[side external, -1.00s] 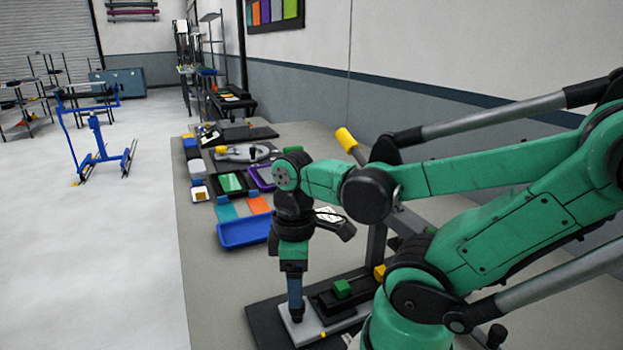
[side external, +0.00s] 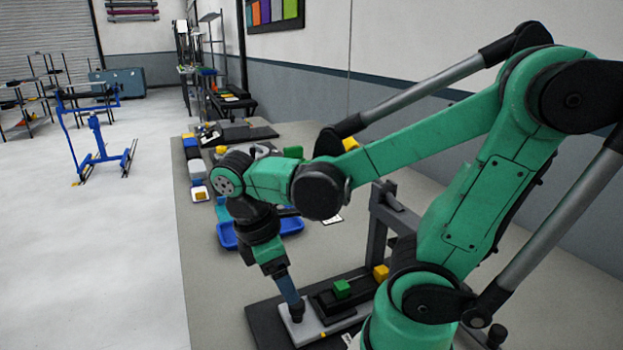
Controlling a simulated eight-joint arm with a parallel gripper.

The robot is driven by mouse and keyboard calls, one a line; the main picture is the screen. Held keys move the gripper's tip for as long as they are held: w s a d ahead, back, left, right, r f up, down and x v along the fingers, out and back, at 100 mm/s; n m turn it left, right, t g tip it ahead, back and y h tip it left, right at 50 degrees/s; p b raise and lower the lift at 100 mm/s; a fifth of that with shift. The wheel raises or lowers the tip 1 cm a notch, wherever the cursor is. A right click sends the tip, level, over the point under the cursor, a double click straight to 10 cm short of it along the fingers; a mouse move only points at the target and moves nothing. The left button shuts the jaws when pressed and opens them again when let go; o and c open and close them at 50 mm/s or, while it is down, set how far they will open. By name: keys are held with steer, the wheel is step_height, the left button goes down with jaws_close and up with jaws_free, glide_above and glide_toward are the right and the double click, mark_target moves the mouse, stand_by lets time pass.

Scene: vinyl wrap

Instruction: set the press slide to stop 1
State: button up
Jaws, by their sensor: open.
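The press (side external: 378,232) is a grey upright frame on a dark base (side external: 262,318) at the front of the table. On its base are a light grey plate (side external: 316,325), a black rail-like block with a green block (side external: 342,289) on top, and a yellow block (side external: 381,272). I cannot tell which part is the slide, and no stop numbers are readable. My gripper (side external: 297,317) points down and tilted at the plate's left end, left of the green block. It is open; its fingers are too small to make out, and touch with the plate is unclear.
A blue tray (side external: 228,236) lies behind my wrist, partly hidden. A yellow-tipped handle (side external: 350,143) shows behind my arm. Small bins and other items line the table's far left edge. The bare table right of the press is free.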

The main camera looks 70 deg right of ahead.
steer(key=shift+n+g+h, duration=0.3)
steer(key=shift+n+h, duration=0.2)
steer(key=shift+n, duration=0.1)
steer(key=shift+w+a+x, duration=0.15)
steer(key=shift+x, duration=1.2)
steer(key=shift+w+a+x, duration=0.15)
steer(key=shift+a+x, duration=0.05)
steer(key=shift+x, duration=1.15)
steer(key=shift+f, duration=0.2)
jaws_close()
